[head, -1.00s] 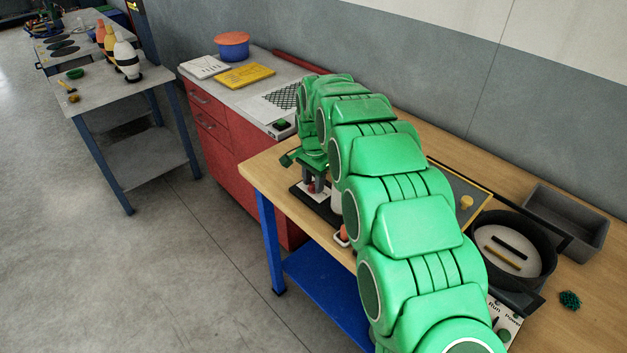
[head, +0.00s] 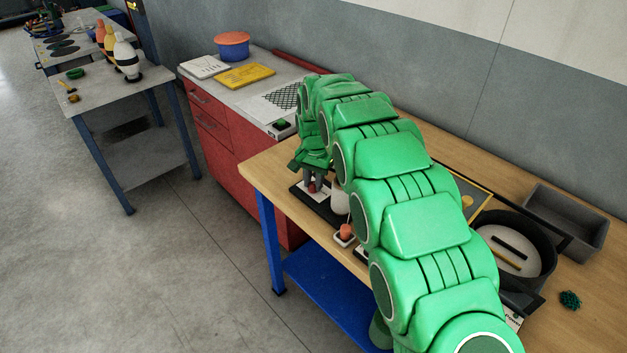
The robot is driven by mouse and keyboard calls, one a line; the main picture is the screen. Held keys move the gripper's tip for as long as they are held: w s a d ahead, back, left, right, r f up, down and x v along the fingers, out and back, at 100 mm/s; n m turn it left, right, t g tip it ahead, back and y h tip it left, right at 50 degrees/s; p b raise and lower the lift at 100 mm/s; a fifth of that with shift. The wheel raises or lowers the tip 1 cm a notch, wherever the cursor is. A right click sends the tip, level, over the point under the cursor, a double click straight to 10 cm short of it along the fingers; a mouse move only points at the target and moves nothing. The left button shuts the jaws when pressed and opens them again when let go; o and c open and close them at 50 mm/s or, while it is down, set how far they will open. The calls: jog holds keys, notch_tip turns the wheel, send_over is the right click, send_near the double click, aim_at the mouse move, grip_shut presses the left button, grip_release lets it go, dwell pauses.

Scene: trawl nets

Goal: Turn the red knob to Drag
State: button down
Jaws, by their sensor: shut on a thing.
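My gripper (head: 313,181) points down over a small dark-based panel (head: 323,207) with a white face, near the left end of the wooden bench. It is shut on the red knob (head: 312,187), of which only a small part shows between the fingers. The knob's pointer and the labels around it, including any Drag mark, are hidden or too small to read. My green arm covers much of the bench.
An orange-red button (head: 346,231) on a white base and a whitish rounded object (head: 340,201) stand close to the right of the panel. A black round pan (head: 515,240) and a grey bin (head: 565,218) are further right. A red cabinet (head: 232,140) adjoins the bench.

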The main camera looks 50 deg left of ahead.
aim_at(314, 183)
jog(key=n, duration=0.5)
jog(key=shift+w, duration=0.1)
jog(key=shift+n, duration=1.4)
jog(key=c, duration=0.9)
grip_release()
jog(key=shift+r, duration=0.15)
notch_tip(314, 183, up, 8)
jog(key=shift+f, duration=0.25)
